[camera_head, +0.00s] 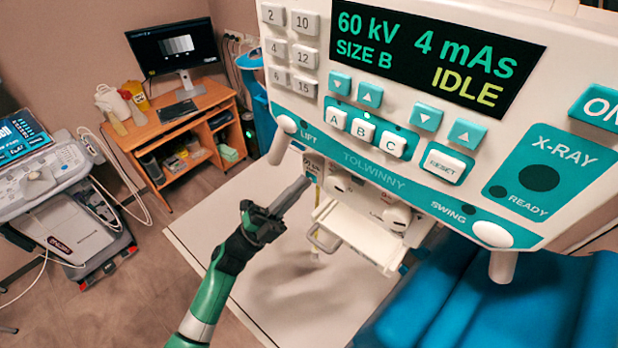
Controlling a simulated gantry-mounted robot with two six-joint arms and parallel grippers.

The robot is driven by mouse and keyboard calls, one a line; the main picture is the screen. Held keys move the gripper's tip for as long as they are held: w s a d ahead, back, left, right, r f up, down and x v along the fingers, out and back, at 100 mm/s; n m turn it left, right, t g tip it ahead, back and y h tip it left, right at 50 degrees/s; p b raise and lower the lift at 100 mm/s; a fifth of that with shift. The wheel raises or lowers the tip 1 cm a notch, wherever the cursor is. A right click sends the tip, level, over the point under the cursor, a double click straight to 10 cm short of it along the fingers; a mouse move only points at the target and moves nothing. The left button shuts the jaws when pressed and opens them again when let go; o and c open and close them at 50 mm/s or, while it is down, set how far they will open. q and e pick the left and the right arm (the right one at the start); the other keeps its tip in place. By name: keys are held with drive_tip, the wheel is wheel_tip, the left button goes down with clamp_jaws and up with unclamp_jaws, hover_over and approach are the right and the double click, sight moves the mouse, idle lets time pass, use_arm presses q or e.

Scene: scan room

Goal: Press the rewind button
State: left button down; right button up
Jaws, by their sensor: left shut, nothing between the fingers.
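A white and teal X-ray control panel (367,185) fills the upper right, its display (430,45) reading 60 kV, 4 mAs, SIZE B, IDLE. I read no button marked rewind. A white RESET button (446,163) sits below the arrow buttons, right of the A, B and C buttons (363,130). My left gripper (304,183) is shut and empty, its tips by the panel's lower left edge, near a small dark label (312,167). I cannot tell whether they touch. My right gripper is not in view.
White number buttons (290,48) are at the panel's upper left; the large X-RAY button (538,178) is at right. Two knobbed handles, LIFT (287,124) and SWING (492,234), stick out below. A blue padded couch (470,305) lies lower right. A wooden desk (150,130) stands back left.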

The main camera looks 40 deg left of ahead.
use_arm(q)
drive_tip(key=shift+s+p, duration=0.35)
drive_tip(key=shift+s, duration=0.55)
drive_tip(key=s+p, duration=0.2)
drive_tip(key=s, duration=0.2)
drive_tip(key=shift+s+d, duration=0.1)
drive_tip(key=shift+s, duration=0.3)
idle(0.5)
